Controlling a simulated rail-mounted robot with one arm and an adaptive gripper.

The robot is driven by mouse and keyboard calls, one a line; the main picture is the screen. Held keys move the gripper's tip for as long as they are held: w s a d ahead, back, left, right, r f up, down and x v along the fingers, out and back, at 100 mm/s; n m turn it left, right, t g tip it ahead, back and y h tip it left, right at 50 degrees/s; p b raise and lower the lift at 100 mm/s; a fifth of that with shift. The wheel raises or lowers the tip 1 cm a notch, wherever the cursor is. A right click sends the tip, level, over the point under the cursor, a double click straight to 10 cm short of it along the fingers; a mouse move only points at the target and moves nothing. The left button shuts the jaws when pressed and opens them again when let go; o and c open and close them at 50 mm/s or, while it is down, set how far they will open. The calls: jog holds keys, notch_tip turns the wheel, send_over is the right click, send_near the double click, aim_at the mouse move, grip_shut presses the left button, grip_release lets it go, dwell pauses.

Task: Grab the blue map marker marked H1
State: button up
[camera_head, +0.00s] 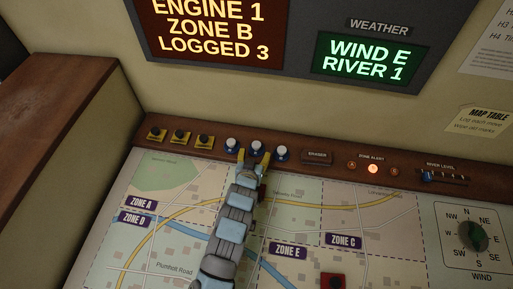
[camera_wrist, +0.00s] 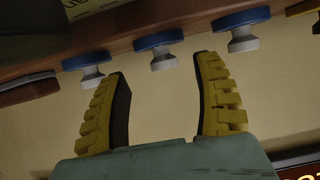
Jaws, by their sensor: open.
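Three blue-and-white map markers stand in a row on the wooden ledge at the back of the map table: a left one (camera_head: 231,145), a middle one (camera_head: 255,151) and a right one (camera_head: 281,153). Their labels are too small to read, so I cannot tell which is H1. My gripper (camera_head: 253,157) is open with yellow fingers, just in front of the middle marker. In the wrist view, my gripper (camera_wrist: 160,67) has the middle marker (camera_wrist: 160,45) ahead, between its fingertips. The other two markers (camera_wrist: 87,66) (camera_wrist: 242,27) lie outside the fingers. The gripper holds nothing.
Several yellow-and-black markers (camera_head: 180,136) stand left on the same ledge. An eraser (camera_head: 317,157), zone alert lights (camera_head: 373,169) and a river level slider (camera_head: 428,176) lie to the right. A red item (camera_head: 332,281) sits on the map (camera_head: 165,245). The wall rises behind the ledge.

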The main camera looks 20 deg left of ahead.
aim_at(256, 146)
jog(key=shift+r+x, duration=0.2)
jog(key=shift+x, duration=0.8)
jog(key=shift+r+x, duration=0.25)
jog(key=shift+x, duration=1.55)
jog(key=shift+s+a, duration=0.1)
grip_shut()
